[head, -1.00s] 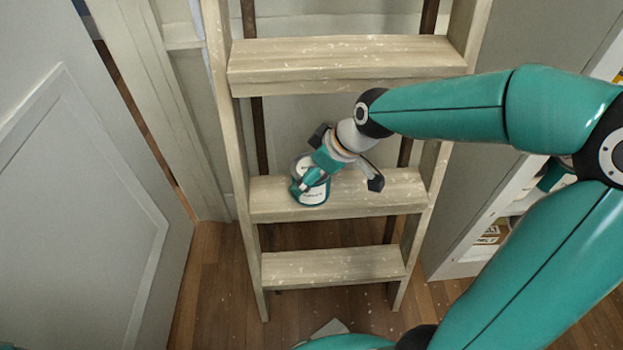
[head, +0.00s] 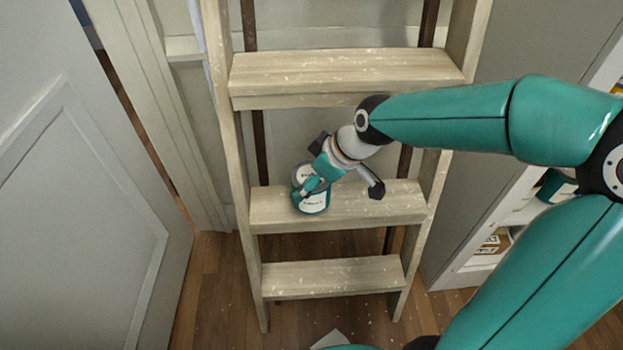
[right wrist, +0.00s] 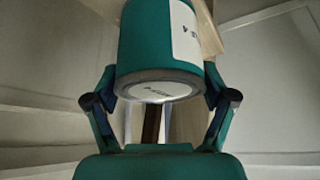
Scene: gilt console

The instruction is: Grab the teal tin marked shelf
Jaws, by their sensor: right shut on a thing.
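A teal tin (head: 313,203) with a white label stands at the left part of a wooden ladder step. In the right wrist view the tin (right wrist: 146,50) fills the space between the fingers, its grey end facing the camera and its label partly seen at the right. The writing is too small or cut off to read. My right gripper (head: 312,185) reaches down from the upper right and is shut on the tin. The right wrist view shows its fingers (right wrist: 160,85) on both sides of the tin. My left gripper is not in view.
The ladder has a higher step (head: 345,72) above the tin and a lower step (head: 333,277) below it. A grey panelled door (head: 80,200) stands at the left. A white shelf unit (head: 470,262) with boxes is at the right.

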